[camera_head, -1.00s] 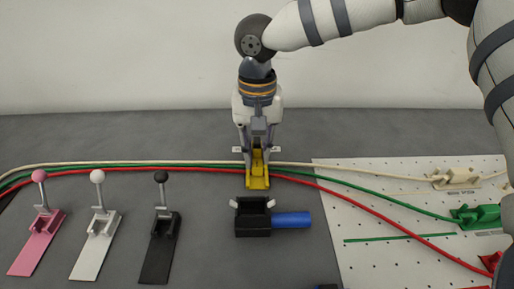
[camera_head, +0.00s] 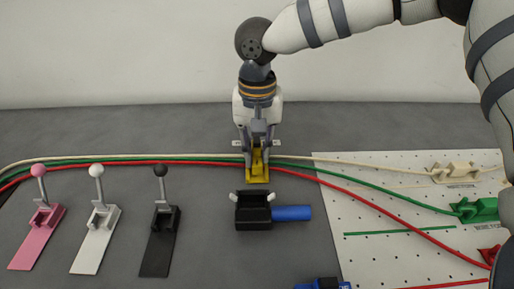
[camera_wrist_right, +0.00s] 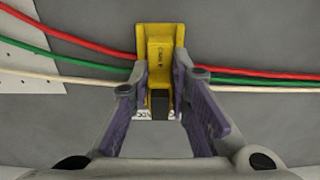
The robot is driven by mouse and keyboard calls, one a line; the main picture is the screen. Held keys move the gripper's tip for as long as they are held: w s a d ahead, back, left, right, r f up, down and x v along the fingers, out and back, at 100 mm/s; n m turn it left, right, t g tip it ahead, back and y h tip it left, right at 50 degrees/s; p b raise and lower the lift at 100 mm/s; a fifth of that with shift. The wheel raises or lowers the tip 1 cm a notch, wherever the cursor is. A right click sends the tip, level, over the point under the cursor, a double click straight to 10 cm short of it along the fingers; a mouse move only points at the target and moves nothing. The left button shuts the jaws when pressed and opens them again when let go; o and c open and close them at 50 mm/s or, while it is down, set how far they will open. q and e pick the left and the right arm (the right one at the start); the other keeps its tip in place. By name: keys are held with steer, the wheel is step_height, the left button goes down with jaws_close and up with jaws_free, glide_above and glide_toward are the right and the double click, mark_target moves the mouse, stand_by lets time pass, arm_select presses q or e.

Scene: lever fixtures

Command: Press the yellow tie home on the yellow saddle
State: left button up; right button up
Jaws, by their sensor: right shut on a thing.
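The yellow saddle (camera_head: 258,178) stands mid-table under my right gripper (camera_head: 257,152); it also shows in the right wrist view (camera_wrist_right: 154,32). The red, green and cream cables run across at the saddle. The yellow tie (camera_wrist_right: 160,53) is a lettered block between the saddle's side walls. My right gripper (camera_wrist_right: 158,105) points down, shut on the tie, a finger on each side. The fingers hide part of the tie and the cables, so I cannot tell whether it is fully seated. My left gripper is not in view.
Pink (camera_head: 37,238), white (camera_head: 96,240) and black (camera_head: 161,240) lever fixtures stand at left. A black holder (camera_head: 253,213) with a blue handle (camera_head: 292,213) sits in front of the saddle. A perforated white board (camera_head: 385,215) with cable clips lies at right.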

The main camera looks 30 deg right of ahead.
steer(key=shift+f, duration=0.5)
steer(key=o, duration=0.9)
steer(key=shift+o, duration=0.3)
steer(key=o, duration=0.4)
steer(key=shift+r, duration=0.15)
